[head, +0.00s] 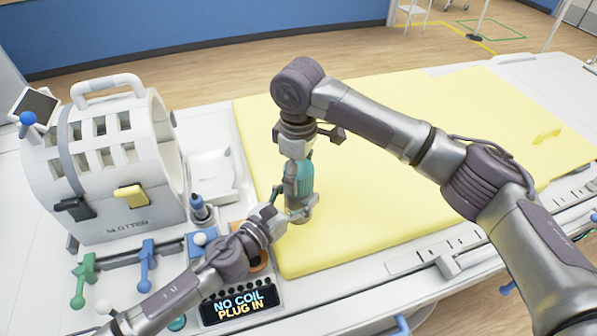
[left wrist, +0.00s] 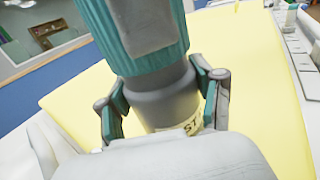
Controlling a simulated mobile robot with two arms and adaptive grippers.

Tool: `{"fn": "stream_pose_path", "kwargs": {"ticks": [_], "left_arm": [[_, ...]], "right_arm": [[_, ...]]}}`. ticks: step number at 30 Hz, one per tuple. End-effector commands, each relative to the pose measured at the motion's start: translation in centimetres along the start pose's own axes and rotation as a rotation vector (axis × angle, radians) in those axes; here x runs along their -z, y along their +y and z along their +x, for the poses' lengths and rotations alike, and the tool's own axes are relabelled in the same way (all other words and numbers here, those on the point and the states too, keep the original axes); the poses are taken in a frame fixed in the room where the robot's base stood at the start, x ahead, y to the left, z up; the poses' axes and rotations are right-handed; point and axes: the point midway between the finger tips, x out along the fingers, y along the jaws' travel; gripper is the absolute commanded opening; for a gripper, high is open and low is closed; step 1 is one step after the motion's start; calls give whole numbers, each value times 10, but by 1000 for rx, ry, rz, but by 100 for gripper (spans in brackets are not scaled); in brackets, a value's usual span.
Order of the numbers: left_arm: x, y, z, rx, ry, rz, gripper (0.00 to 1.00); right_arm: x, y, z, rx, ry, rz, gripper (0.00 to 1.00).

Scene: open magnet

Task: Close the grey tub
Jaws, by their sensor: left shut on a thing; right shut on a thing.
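The grey tub (left wrist: 163,97) stands upright between the fingers of my left gripper (left wrist: 170,92), with part of a pale label showing. In the head view the tub (head: 299,216) is at the left edge of the yellow mat, and my left gripper (head: 287,207) is shut around it from the left. A ribbed teal lid (left wrist: 108,32) sits directly above the tub with no clear gap; how far it is seated I cannot tell. My right gripper (head: 298,160) points down from above and is shut on the teal lid (head: 302,182); its fingers are partly hidden.
The slotted white coil housing (head: 115,185) stands at the left. Blue and green levers and a lit display (head: 238,304) lie in front of it. The yellow mat (head: 420,110) is mostly clear.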

Motion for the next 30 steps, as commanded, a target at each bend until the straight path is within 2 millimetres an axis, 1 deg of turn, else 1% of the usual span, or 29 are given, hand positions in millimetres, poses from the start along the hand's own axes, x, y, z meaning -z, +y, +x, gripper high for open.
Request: {"fn": "stream_pose_path", "kwargs": {"ticks": [15, 16, 19, 20, 23, 30], "left_arm": [[0, 0, 0, 0, 1, 0, 4], [0, 0, 0, 0, 1, 0, 0], [0, 0, 0, 0, 1, 0, 0], [0, 0, 0, 0, 1, 0, 0], [0, 0, 0, 0, 1, 0, 0], [0, 0, 0, 0, 1, 0, 0]], "right_arm": [[0, 0, 11, 1, 0, 0, 42], [0, 0, 11, 0, 0, 0, 42], [0, 0, 11, 1, 0, 32, 42], [0, -1, 11, 2, 0, 61, 42], [0, -1, 11, 4, 1, 234, 42], [1, -1, 11, 7, 0, 868, 42]]}}
